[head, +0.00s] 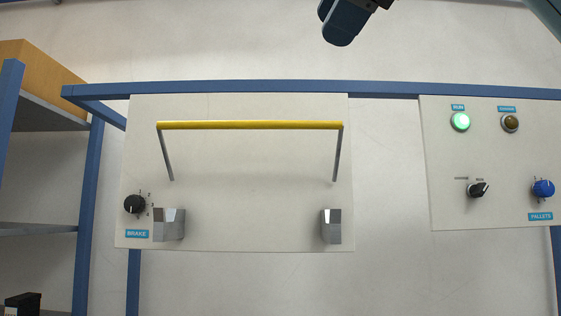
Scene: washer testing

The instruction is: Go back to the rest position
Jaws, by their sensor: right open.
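My right gripper (345,24) shows at the top edge, right of centre, as a dark blue-grey end piece that is partly cut off by the frame. It is open, and I see nothing held in it. It appears above the blue frame bar in the picture, clear of the panels and the yellow handle. A pale arm part of mine shows in the top right corner. My left gripper is out of view.
A white panel (250,220) carries a yellow-barred handle (250,125), two metal blocks and a black BRAKE knob (134,204). The right panel (450,210) has a lit green RUN lamp (460,121), selector and blue PALLETS knob. Blue frame bars (230,87) and shelves flank them.

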